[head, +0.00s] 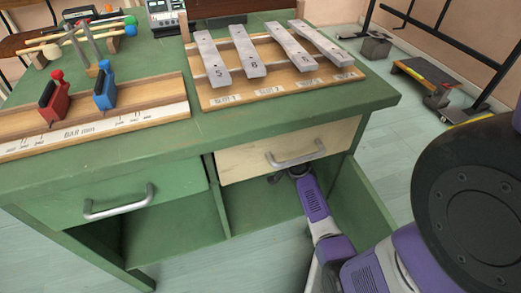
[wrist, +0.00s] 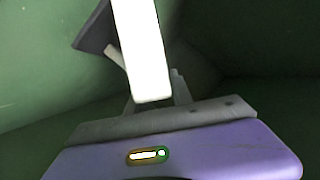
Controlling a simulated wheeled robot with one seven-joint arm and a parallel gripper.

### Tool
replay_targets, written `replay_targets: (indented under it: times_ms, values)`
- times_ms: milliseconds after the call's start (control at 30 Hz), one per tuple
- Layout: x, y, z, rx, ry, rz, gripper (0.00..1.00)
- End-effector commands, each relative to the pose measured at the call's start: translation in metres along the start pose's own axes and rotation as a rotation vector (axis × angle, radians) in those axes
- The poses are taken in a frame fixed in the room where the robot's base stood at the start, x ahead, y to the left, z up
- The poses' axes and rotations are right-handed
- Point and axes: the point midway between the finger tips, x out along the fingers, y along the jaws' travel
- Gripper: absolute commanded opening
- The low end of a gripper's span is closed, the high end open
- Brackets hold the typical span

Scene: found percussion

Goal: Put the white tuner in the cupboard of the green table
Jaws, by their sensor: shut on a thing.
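The white tuner (wrist: 142,55) shows in the wrist view as a bright white upright block between the fingers of my gripper. My gripper (head: 275,179) is shut on it. In the head view my gripper reaches into the open cupboard (head: 250,205) of the green table (head: 215,140), just under the cream drawer (head: 290,150). The tuner cannot be made out in the head view. Green walls surround the gripper in the wrist view. Whether the tuner touches the cupboard floor cannot be told.
An open green door panel (head: 362,212) stands right of my arm. A green drawer (head: 125,195) is on the left. On the tabletop lie metal bars on a wooden board (head: 215,97), and red (head: 54,98) and blue (head: 105,88) clamp-like pieces.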

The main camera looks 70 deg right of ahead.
Motion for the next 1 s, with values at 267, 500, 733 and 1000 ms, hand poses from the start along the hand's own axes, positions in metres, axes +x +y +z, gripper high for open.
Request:
replay_targets:
  times_ms: [267, 500, 733, 1000]
  values:
    - [0.0055, 0.0103, 0.0116, -0.001, 0.002, -0.001, 0.00]
    - [0.0067, 0.0127, 0.0147, -0.001, 0.002, -0.001, 0.00]
    - [0.0061, 0.0125, 0.0147, 0.000, 0.000, 0.000, 0.49]
    - [0.0053, 0.0110, 0.0127, 0.000, 0.000, 0.000, 0.49]
